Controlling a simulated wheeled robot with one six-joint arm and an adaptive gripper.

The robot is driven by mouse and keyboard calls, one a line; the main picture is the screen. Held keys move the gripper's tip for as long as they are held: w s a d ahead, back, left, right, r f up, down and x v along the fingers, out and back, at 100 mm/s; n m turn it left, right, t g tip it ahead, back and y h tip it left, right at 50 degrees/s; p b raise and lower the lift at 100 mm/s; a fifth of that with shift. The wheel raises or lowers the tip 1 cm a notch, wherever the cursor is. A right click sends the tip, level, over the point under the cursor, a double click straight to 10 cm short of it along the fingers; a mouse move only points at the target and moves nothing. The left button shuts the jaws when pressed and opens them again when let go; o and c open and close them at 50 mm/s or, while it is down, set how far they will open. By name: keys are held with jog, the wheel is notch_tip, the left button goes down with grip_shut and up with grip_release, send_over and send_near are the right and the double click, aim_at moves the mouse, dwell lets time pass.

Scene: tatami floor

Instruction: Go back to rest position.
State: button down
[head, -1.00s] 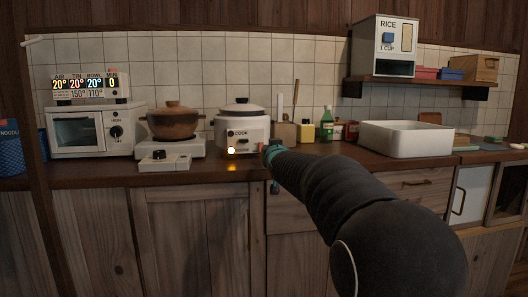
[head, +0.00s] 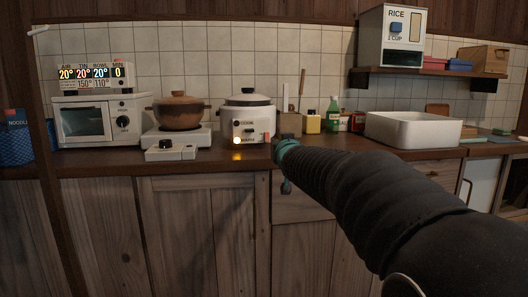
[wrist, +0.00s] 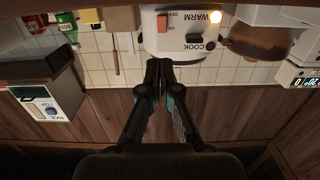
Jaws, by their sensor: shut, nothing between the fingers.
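My gripper (wrist: 160,68) is shut and empty in the wrist view, where the scene appears upside down. Its fingertips show in front of the white rice cooker (wrist: 180,32), and I cannot tell the gap between them. In the head view my arm reaches from the lower right towards the counter, and the end of it is just right of the rice cooker (head: 247,117). The fingers are mostly hidden there. An orange light glows on the cooker's front, and its WARM label shows in the wrist view.
A toaster oven (head: 97,120), a brown pot (head: 179,112) on a burner and a white basin (head: 412,131) stand on the counter. Bottles (head: 332,113) and small boxes are right of the cooker. A rice dispenser (head: 389,38) stands on the shelf. Cabinet doors (head: 205,235) are below.

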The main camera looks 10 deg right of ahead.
jog(key=s+f+g, duration=0.3)
jog(key=s+f, duration=0.2)
jog(key=f, duration=0.3)
jog(key=s+f+g, duration=0.4)
jog(key=s+f, duration=0.1)
jog(key=f, duration=0.3)
jog(key=s+a+f+g+p, duration=0.1)
jog(key=s+f+g+p, duration=0.1)
jog(key=s, duration=1.4)
jog(key=s+a+f+g+p, duration=0.2)
jog(key=s+p, duration=0.1)
jog(key=s, duration=1.3)
jog(key=shift+s+a+g+y+p, duration=0.15)
jog(key=shift+a+g+y+p, duration=0.1)
jog(key=shift+g+y+p, duration=0.05)
jog(key=shift+s, duration=0.1)
